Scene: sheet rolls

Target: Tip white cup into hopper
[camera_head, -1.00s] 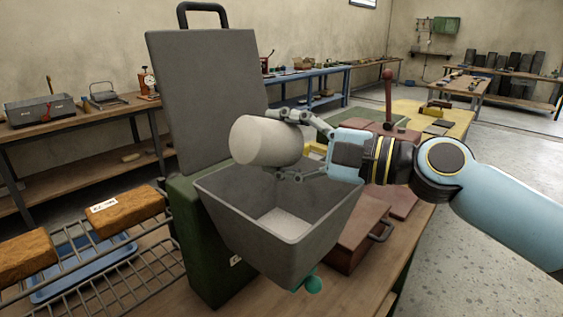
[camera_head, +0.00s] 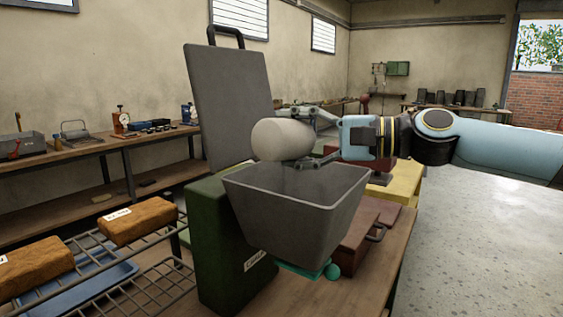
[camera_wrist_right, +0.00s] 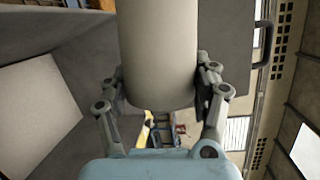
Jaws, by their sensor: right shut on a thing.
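The white cup (camera_head: 283,139) lies on its side above the grey hopper (camera_head: 295,212), near the hopper's back rim. My right gripper (camera_head: 312,137) comes from the right and is shut on the cup. In the right wrist view the cup (camera_wrist_right: 158,50) stands between the two fingers (camera_wrist_right: 160,85), with a finger against each side. The cup's mouth and anything inside it are hidden. In the head view the hopper's floor is hidden behind its front wall. My left gripper is not in view.
A tall grey panel (camera_head: 232,105) with a black handle rises behind the hopper, above a green body (camera_head: 228,250). Brown blocks (camera_head: 137,221) sit on a wire rack at left. A dark red box (camera_head: 352,238) stands right of the hopper.

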